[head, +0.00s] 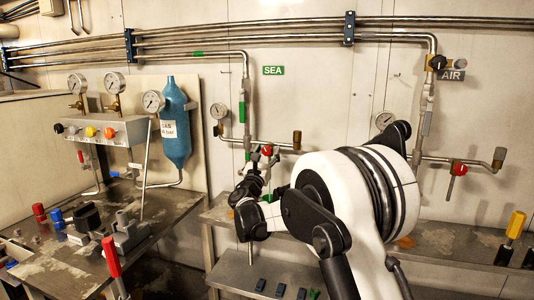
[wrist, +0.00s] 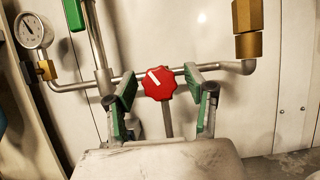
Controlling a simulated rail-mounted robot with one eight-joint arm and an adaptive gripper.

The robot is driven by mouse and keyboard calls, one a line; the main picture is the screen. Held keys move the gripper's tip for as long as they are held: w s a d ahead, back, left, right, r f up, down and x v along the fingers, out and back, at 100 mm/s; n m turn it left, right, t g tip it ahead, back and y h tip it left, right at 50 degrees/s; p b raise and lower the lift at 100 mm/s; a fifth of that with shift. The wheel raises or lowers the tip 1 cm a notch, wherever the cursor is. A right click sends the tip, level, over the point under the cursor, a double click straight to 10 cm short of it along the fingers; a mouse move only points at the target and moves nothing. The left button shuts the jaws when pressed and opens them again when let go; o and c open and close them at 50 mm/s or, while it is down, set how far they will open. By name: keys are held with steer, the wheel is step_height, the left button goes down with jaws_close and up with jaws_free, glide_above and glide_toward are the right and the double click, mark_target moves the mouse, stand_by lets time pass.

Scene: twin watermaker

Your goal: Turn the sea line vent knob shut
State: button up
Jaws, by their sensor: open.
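The sea line vent knob (wrist: 158,83) is red and scalloped, with a white pointer mark tilted to the upper left. It sits on the horizontal pipe under the green SEA sign (head: 273,70). In the head view the red knob (head: 267,150) shows just above my gripper (head: 263,160). In the wrist view my gripper (wrist: 160,85) is open, with one green-padded finger on each side of the knob. Gaps show between the pads and the knob, and I see no contact. The depth of the fingertips relative to the knob is hard to tell.
A pressure gauge (wrist: 33,31) is left of the knob, and a brass fitting (wrist: 247,28) is right of it. A similar red knob (head: 459,169) is on the AIR line. A metal shelf (head: 440,240) runs below. A blue gas bottle (head: 176,125) stands left.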

steer(key=shift+c, duration=0.5)
jaws_close()
steer(key=shift+m, duration=0.4)
steer(key=shift+m+g+h, duration=0.5)
steer(key=shift+m+h, duration=0.45)
steer(key=shift+m, duration=0.95)
steer(key=shift+m+g+h, duration=0.5)
steer(key=shift+m+h, duration=0.45)
steer(key=shift+m, duration=0.95)
steer(key=shift+o, duration=0.5)
jaws_free()
